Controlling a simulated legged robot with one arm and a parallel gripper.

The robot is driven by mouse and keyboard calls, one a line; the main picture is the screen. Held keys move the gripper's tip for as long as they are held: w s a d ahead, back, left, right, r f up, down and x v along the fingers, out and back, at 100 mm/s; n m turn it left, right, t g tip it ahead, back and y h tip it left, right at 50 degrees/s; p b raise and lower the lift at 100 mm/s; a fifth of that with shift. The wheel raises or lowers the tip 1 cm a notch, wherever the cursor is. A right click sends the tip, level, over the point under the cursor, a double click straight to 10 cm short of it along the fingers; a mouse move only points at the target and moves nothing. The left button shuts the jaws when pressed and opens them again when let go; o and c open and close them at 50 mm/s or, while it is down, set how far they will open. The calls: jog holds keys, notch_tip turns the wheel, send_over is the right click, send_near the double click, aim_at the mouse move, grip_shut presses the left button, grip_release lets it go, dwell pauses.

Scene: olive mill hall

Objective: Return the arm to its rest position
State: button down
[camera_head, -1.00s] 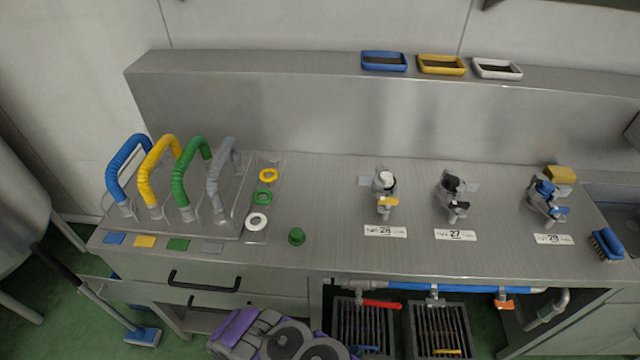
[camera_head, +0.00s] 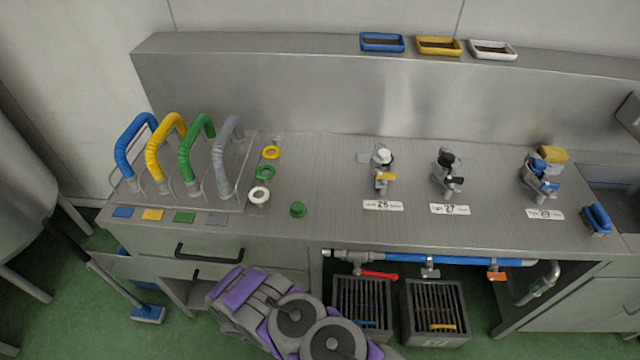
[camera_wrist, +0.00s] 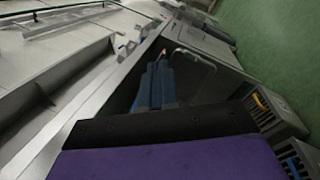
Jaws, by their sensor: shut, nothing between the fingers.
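My arm (camera_head: 285,315), grey with purple panels and round dark joints, is folded low at the bottom of the head view, in front of the steel bench (camera_head: 330,190). My gripper (camera_wrist: 155,85) shows in the wrist view as two dark blue-grey fingers side by side, shut and empty, beyond a black and purple housing. The fingers lie close to the bench's front side in that picture; whether they touch anything cannot be told. In the head view the fingers are not distinguishable.
Below are a blue pipe (camera_head: 450,260) and grated bins (camera_head: 435,312). A broom (camera_head: 148,314) stands at left. Green floor (camera_wrist: 275,40) is open.

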jog(key=d+r+m+g+y, duration=0.3)
jog(key=r+g+y, duration=0.15)
jog(key=r, duration=0.75)
jog(key=d+r+m+g+y, duration=0.25)
jog(key=r+y, duration=0.35)
jog(key=r, duration=0.5)
jog(key=s+d+r+t+y, duration=0.1)
jog(key=s+r+t+y, duration=0.5)
jog(key=s+r+y, duration=0.3)
jog(key=shift+s+r+y, duration=0.35)
jog(key=shift+s+r, duration=1.3)
jog(key=shift+s, duration=0.55)
jog(key=shift+d, duration=0.1)
dwell(1.6)
